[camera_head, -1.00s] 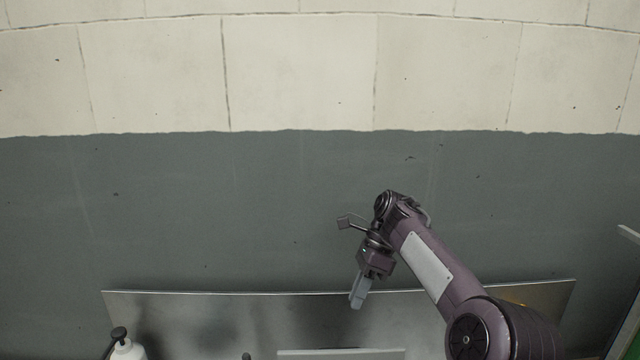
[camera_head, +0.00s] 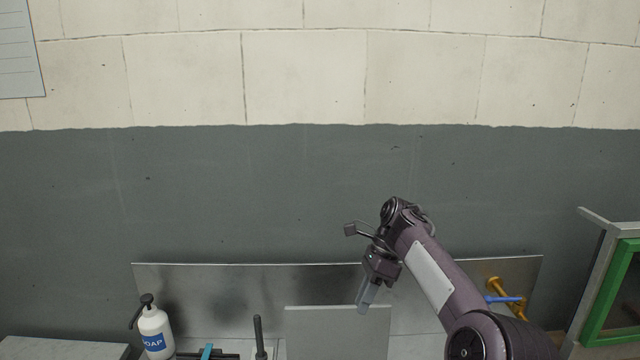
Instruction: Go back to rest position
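My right arm comes in from the lower right, bent at the wrist. My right gripper (camera_head: 366,297) points down, in front of the metal backsplash and above the grey panel's right part. Its fingers look close together, seen from the side, so I cannot tell whether they are open or shut. It does not appear to hold anything. My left gripper is not in view.
A white soap bottle (camera_head: 154,332) with a black pump stands at lower left. A metal backsplash (camera_head: 230,285) runs along the wall. A grey panel (camera_head: 337,330) stands at the middle. A brass tap with a blue handle (camera_head: 503,299) and a green-framed cabinet (camera_head: 612,290) are at right.

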